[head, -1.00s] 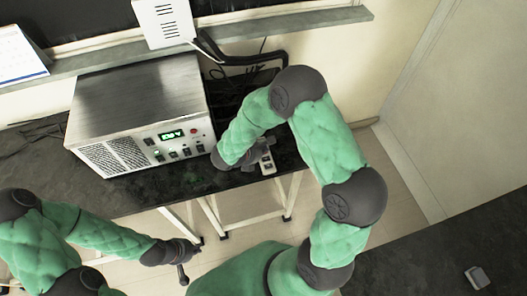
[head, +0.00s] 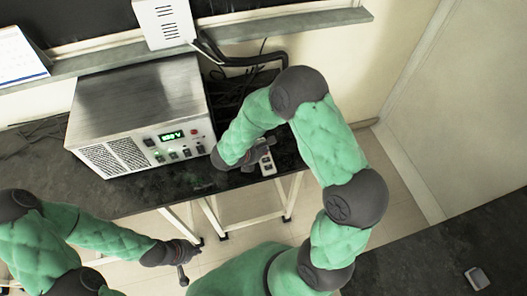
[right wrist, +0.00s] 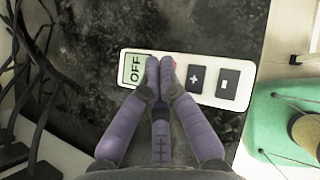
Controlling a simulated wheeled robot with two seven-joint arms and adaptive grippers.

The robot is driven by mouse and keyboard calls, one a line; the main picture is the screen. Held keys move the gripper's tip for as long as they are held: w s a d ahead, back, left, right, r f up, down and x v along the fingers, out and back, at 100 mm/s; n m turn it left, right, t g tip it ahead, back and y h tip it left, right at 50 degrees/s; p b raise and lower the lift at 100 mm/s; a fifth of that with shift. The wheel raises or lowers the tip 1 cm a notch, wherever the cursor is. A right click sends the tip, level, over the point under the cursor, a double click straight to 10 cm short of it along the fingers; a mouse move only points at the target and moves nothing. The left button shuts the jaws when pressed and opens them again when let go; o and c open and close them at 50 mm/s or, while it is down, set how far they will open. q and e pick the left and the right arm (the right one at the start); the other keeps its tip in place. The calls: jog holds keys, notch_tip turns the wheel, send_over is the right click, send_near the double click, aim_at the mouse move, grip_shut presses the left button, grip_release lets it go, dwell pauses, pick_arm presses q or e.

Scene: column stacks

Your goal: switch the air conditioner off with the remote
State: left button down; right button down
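The white remote (right wrist: 212,82) lies on the dark bench top; its small screen reads OFF. My left gripper (head: 184,272) hangs low in front of the bench, apart from everything.
A metal instrument (head: 137,115) with a lit green display and several switches stands on the bench left of my right gripper. Black cables (right wrist: 30,75) lie at the bench's back. Another dark bench at lower right bears a small grey object (head: 477,278).

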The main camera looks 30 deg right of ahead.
jog(key=shift+r, duration=0.4)
jog(key=shift+r+p, duration=1.95)
jog(key=shift+r, duration=0.5)
jog(key=shift+f, duration=0.1)
jog(key=shift+a, duration=0.1)
